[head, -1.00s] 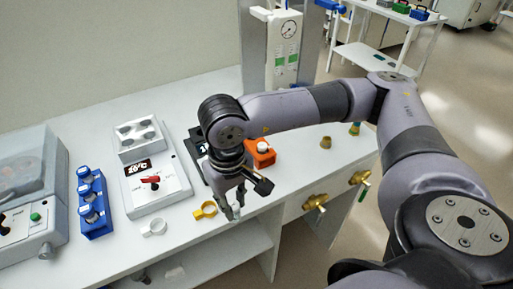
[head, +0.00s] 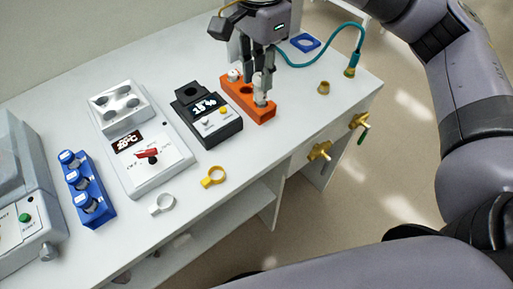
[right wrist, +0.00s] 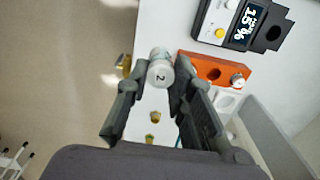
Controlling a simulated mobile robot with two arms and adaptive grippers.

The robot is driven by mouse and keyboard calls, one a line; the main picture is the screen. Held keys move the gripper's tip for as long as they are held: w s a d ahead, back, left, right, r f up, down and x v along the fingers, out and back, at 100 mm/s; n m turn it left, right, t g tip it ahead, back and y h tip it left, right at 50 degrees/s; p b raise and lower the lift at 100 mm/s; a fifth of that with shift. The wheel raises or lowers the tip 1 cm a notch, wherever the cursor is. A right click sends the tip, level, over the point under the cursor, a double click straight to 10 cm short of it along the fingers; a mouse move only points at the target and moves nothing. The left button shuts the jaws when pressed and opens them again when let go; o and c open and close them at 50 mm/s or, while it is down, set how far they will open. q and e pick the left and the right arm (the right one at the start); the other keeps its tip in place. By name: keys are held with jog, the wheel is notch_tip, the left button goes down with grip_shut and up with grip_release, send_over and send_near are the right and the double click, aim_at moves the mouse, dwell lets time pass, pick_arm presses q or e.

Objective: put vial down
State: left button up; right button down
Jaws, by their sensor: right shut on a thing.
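My right gripper (head: 264,80) points down over the near right end of the orange rack (head: 236,92). It is shut on a clear vial (head: 262,92), which is upright with its lower end at that end of the rack. I cannot tell whether it sits in a hole. In the right wrist view the vial's white cap (right wrist: 160,74) reads "2" between the fingers, and the orange rack (right wrist: 193,63) lies just to the right. The rack's middle hole is empty, and another white-capped vial (right wrist: 237,80) stands at its far end. My left gripper is not in view.
A black device (head: 207,115) reading "15 %" stands left of the rack. Further left are a white hotplate-like unit (head: 150,155) and a blue rack (head: 88,190). A yellow ring (head: 213,177) and a white ring (head: 161,204) sit at the bench's front edge. Brass valves (head: 319,152) project from the front.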

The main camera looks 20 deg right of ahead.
jog(key=shift+a+r+m, duration=0.2)
jog(key=shift+r+m, duration=0.25)
jog(key=shift+a+r+m, duration=0.2)
jog(key=shift+r+m, duration=0.25)
notch_tip(320, 180, down, 20)
jog(key=shift+w+r+p, duration=0.1)
jog(key=shift+r+p, duration=0.05)
jog(key=shift+p, duration=1)
jog(key=c, duration=1.4)
grip_release()
